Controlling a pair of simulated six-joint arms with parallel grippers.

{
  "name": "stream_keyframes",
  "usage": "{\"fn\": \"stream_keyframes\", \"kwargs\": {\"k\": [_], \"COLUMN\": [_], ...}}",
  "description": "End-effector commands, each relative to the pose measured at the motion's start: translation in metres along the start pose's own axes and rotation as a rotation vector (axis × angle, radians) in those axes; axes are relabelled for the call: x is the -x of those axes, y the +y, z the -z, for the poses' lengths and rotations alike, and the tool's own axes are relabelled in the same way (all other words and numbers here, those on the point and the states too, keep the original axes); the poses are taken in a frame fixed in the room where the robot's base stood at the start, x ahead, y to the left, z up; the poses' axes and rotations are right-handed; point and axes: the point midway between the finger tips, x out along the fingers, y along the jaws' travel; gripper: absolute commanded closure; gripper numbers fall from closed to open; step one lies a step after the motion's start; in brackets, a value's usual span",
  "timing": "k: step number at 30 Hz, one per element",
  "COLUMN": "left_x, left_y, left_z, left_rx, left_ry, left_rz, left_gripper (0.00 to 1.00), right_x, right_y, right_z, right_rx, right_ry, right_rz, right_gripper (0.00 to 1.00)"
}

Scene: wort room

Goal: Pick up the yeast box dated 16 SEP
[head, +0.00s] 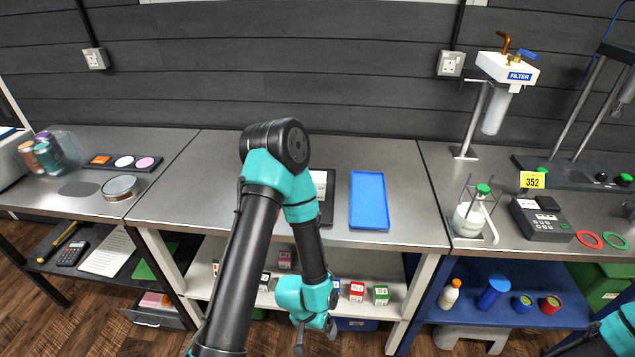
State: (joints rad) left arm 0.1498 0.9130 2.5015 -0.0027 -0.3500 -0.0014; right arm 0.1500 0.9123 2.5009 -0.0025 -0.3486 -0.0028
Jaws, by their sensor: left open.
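Several small boxes stand on the white lower shelf (345,311) under the middle bench. They include a red box (357,292), a green box (381,295), a pink box (285,259) and a dark-fronted box (265,281). Their labels are too small to read, so I cannot tell which is dated 16 SEP. My left arm reaches over the bench and down in front of the shelf. My left gripper (315,338) is open and empty, low in front of the boxes. The arm hides part of the shelf.
The bench top (190,190) above holds a blue tray (369,200) and a black clipboard (326,205) partly behind my arm. The bench edge overhangs the shelf. At right, a blue shelf (460,316) holds bottles and tins. White legs (408,300) bound the shelf.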

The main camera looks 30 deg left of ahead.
Motion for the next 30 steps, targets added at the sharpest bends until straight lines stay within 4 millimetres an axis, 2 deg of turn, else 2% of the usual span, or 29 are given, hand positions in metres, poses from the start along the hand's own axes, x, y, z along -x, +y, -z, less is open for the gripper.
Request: {"fn": "stream_keyframes", "kwargs": {"k": [11, 26, 30], "left_x": [0.0001, 0.0002, 0.0002], "left_y": [-0.0001, -0.0001, -0.0001], "left_z": [0.0002, 0.0003, 0.0003], "left_rx": [-0.001, -0.001, -0.001], "left_ry": [0.000, 0.000, 0.000], "left_rz": [0.000, 0.000, 0.000], "left_gripper": [0.13, 0.13, 0.13], "right_x": [0.0000, 0.0000, 0.0000], "right_y": [0.0000, 0.0001, 0.0001], "right_z": [0.0000, 0.0000, 0.0000], "right_rx": [0.000, 0.000, 0.000], "right_ry": [0.000, 0.000, 0.000], "right_rz": [0.000, 0.000, 0.000], "right_gripper": [0.57, 0.11, 0.08]}}
